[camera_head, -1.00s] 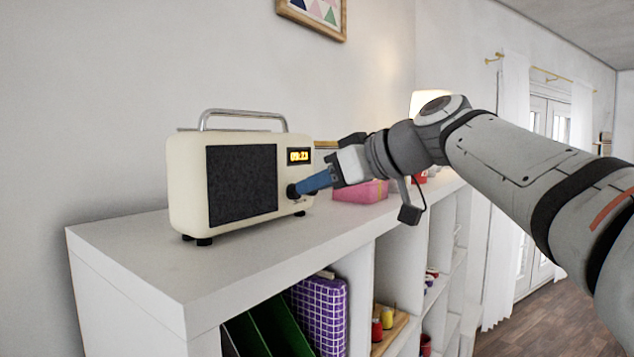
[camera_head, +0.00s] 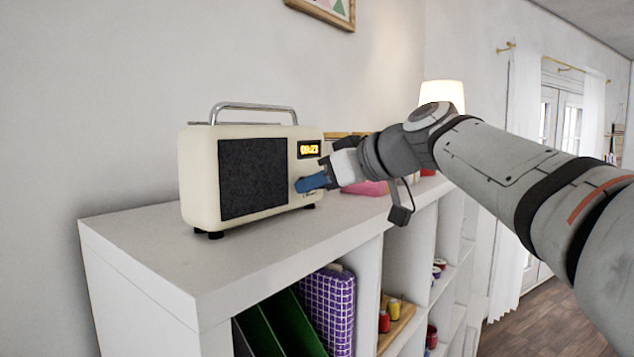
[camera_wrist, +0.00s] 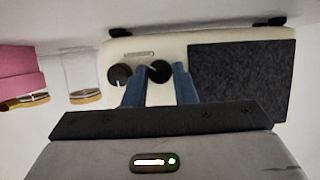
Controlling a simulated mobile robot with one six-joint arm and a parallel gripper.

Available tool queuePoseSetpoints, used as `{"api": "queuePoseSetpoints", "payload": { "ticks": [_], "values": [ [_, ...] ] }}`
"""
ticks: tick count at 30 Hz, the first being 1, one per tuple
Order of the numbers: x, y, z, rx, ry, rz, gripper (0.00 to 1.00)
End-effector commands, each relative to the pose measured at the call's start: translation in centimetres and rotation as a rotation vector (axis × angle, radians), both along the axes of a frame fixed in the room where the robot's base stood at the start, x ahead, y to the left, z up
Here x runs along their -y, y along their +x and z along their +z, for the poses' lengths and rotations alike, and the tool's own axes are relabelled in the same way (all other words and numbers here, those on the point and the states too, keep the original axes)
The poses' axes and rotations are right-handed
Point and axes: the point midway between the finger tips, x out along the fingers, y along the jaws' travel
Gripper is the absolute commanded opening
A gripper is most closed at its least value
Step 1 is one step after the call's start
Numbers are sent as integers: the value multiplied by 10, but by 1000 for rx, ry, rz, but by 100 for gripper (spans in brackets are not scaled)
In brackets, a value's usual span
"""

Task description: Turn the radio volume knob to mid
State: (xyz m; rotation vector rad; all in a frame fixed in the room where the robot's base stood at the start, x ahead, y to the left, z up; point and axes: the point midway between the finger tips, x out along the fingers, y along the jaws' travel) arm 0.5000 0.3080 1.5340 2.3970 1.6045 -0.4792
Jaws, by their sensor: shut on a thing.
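The cream radio (camera_head: 200,180) with a dark speaker panel (camera_head: 252,178) and a lit orange display (camera_head: 309,149) stands upright on the white shelf top. My gripper (camera_head: 302,186) reaches it from the right, its blue fingers at the lower right of the radio's front and hiding the knobs in the head view. In the wrist view the radio (camera_wrist: 176,46) appears upside down with two black knobs. My gripper's fingers (camera_wrist: 160,68) are shut on the knob nearer the speaker (camera_wrist: 159,71). The other knob (camera_wrist: 120,76) is just outside the left finger. I cannot read a knob setting.
A pink box (camera_head: 366,188) sits on the shelf top behind my gripper, with a clear jar (camera_wrist: 84,77) beside the radio in the wrist view. A lit lamp (camera_head: 442,95) stands further back. The white shelf unit (camera_head: 150,256) has clear top space before the radio.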

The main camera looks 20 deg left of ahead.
Motion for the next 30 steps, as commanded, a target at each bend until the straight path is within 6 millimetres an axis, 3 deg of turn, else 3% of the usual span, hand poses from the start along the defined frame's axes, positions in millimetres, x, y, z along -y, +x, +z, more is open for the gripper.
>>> {"api": "queuePoseSetpoints", "payload": {
  "ticks": [20,30],
  "values": [
    [-3,0,1,-25,13,0,1],
    [-2,1,0,-118,51,0,1]
  ]
}}
